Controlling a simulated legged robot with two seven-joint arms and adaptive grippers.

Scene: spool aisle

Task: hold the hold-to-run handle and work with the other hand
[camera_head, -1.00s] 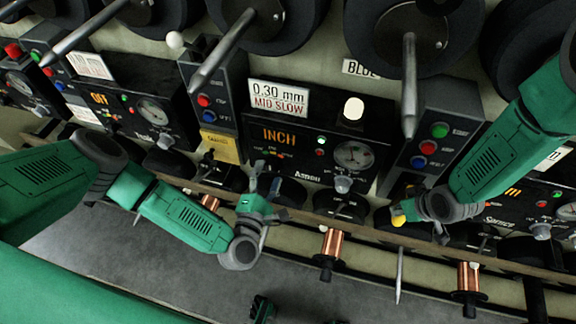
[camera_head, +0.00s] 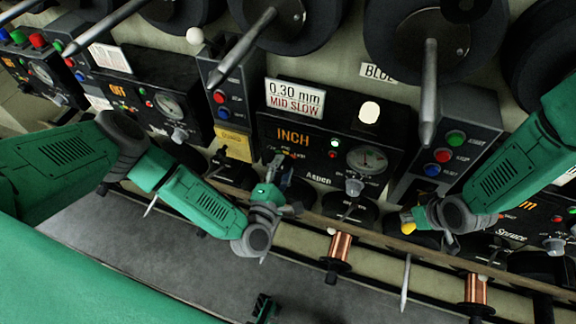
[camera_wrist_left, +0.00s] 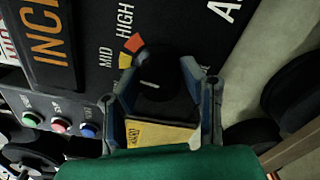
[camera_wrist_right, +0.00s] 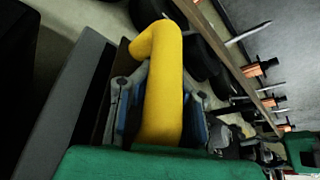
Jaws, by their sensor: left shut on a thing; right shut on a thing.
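My left gripper (camera_head: 277,168) is at the lower left of the Aspen panel (camera_head: 322,178), whose display reads INCH. In the left wrist view its fingers (camera_wrist_left: 160,85) are closed around a round black knob (camera_wrist_left: 152,78), beside a scale marked MID and HIGH. The fingers hide part of the scale. My right gripper (camera_head: 420,222) is shut on a yellow handle (camera_head: 407,227) below the button post to the right of the panel. The bent yellow handle (camera_wrist_right: 164,80) stands between the fingers in the right wrist view.
Button posts (camera_head: 460,150) stand on both sides of the panel. A card (camera_head: 294,98) reads 0.30 mm MID SLOW. The left post carries a yellow tag (camera_head: 233,142). Large black spools (camera_head: 430,45) with rods project above. Copper spools (camera_head: 339,248) hang below the ledge.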

